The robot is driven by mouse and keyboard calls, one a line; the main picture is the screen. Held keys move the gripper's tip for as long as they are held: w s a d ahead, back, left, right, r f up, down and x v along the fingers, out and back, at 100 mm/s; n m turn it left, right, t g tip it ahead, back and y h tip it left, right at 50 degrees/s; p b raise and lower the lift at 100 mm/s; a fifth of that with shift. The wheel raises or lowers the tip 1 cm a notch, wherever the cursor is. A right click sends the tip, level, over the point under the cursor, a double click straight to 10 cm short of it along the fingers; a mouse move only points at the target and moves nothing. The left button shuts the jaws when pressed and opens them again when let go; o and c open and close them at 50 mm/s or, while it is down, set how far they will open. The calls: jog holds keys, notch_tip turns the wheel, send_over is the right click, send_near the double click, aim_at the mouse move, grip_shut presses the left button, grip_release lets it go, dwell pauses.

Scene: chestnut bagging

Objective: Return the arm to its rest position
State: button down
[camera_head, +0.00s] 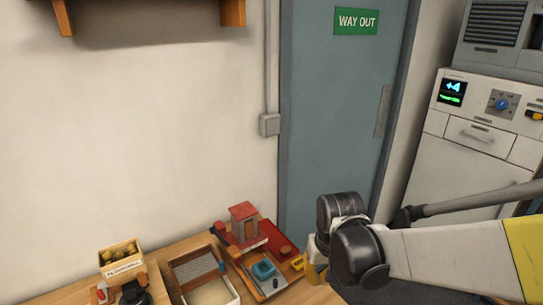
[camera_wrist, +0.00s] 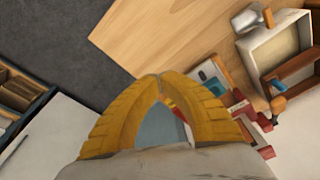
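My arm reaches in from the right in the head view. My gripper (camera_head: 315,270) hangs at the right end of the wooden table, beside the red station, with its yellow fingers partly hidden by the wrist. In the wrist view the fingertips of my gripper (camera_wrist: 160,77) meet. Through the gap behind the tips I see a blue-grey patch with a bit of red and yellow, and nothing is clearly held.
The table (camera_head: 172,262) bears a small crate (camera_head: 122,267) of round yellowish-brown things, a tray with a mesh screen (camera_head: 197,267) and a red station (camera_head: 243,222) with a blue part. A blue-grey door (camera_head: 335,110) and a white cabinet (camera_head: 465,165) stand behind. Grey floor (camera_wrist: 75,40) shows below.

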jog(key=s+d+r+t+b, duration=0.5)
jog(key=s+d, duration=0.2)
jog(key=s, duration=0.4)
jog(key=shift+m+b, duration=0.3)
jog(key=shift+b, duration=0.1)
